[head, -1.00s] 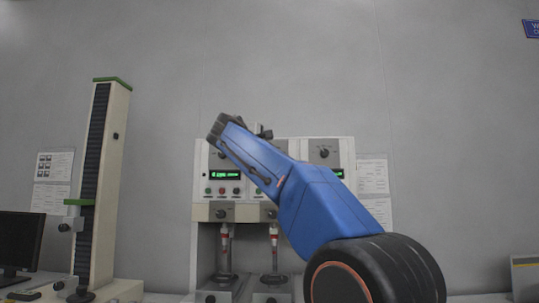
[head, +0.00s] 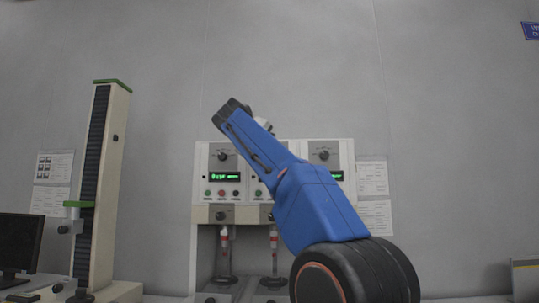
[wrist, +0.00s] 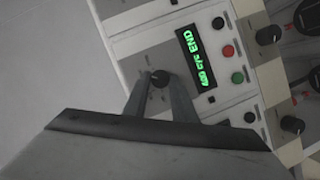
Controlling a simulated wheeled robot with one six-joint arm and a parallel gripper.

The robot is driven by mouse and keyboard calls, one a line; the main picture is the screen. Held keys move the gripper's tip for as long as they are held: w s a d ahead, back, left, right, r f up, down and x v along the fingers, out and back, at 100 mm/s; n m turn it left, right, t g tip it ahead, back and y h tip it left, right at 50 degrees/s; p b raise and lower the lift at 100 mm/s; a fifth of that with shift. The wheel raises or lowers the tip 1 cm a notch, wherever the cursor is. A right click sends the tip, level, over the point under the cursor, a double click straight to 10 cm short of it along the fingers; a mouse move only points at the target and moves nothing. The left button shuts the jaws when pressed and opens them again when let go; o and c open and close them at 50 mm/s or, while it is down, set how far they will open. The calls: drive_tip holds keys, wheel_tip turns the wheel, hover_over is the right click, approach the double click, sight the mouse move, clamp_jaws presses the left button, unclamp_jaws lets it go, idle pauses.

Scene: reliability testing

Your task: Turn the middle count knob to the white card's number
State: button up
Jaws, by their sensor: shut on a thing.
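In the wrist view, my gripper (wrist: 160,82) has its two fingers on either side of a small dark round knob (wrist: 160,77) and is shut on it. The knob sits on a grey panel beside a green-lit display (wrist: 195,60), whose text is sideways and appears to end in "END". In the head view, my blue arm covers the middle of the machine, hiding the middle knob and my gripper. I cannot make out a white number card for certain.
The white machine (head: 345,146) has a left knob (head: 223,156) and a right knob (head: 323,156). Coloured buttons (head: 221,193) sit under the left display (head: 225,177). A tall column (head: 115,150) and a monitor (head: 20,240) stand left. Papers (head: 373,178) hang on the wall.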

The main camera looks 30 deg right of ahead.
drive_tip(key=o, duration=1.1)
drive_tip(key=shift+c, duration=0.2)
drive_tip(key=v, duration=1.7)
drive_tip(key=shift+s, duration=0.2)
drive_tip(key=shift+a, duration=0.15)
